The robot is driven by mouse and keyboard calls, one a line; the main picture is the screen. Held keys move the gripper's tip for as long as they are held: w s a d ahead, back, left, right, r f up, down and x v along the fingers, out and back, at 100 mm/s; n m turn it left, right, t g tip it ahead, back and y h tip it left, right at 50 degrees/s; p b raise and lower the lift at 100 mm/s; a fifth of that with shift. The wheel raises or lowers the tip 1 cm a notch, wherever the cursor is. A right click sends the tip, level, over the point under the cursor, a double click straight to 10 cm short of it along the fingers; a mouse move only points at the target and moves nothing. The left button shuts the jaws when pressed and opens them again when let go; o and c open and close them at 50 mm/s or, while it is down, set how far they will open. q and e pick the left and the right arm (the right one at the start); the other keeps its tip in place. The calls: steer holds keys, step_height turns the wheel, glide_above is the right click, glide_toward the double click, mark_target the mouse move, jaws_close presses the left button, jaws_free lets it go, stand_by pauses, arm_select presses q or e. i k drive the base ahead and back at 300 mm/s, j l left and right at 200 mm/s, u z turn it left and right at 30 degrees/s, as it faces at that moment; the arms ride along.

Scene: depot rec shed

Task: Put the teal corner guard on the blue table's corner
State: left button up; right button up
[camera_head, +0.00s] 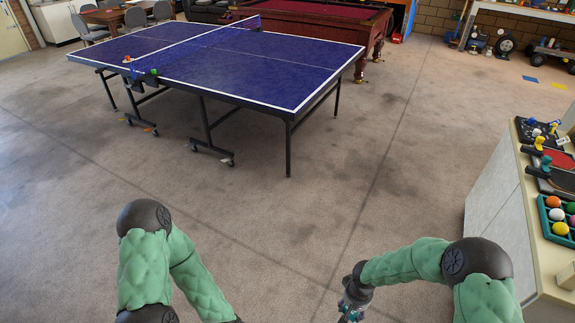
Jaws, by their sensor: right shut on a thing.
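The blue table (265,76) is a ping-pong table with white edge lines and a net, standing on dark legs beyond my arms. Its nearest corner points toward me, and no guard shows on that corner. My right gripper (349,309) is at the bottom edge, low over the floor and well short of the table. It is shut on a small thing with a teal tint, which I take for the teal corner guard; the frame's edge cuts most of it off. My left arm comes in at the lower left, but its gripper is out of view.
A cream-topped cabinet (503,190) stands at the right with paddles and a tray of balls (546,226) on it. A red pool table (340,22) stands behind the blue table. The carpet between my arms and the blue table is clear.

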mark_target(292, 109)
steer(key=i+j+u, duration=0.25)
steer(key=i, duration=0.4)
steer(key=i+j+u, duration=0.25)
steer(key=i, duration=0.45)
steer(key=i+j+u, duration=0.25)
steer(key=i, duration=0.45)
steer(key=l, duration=0.1)
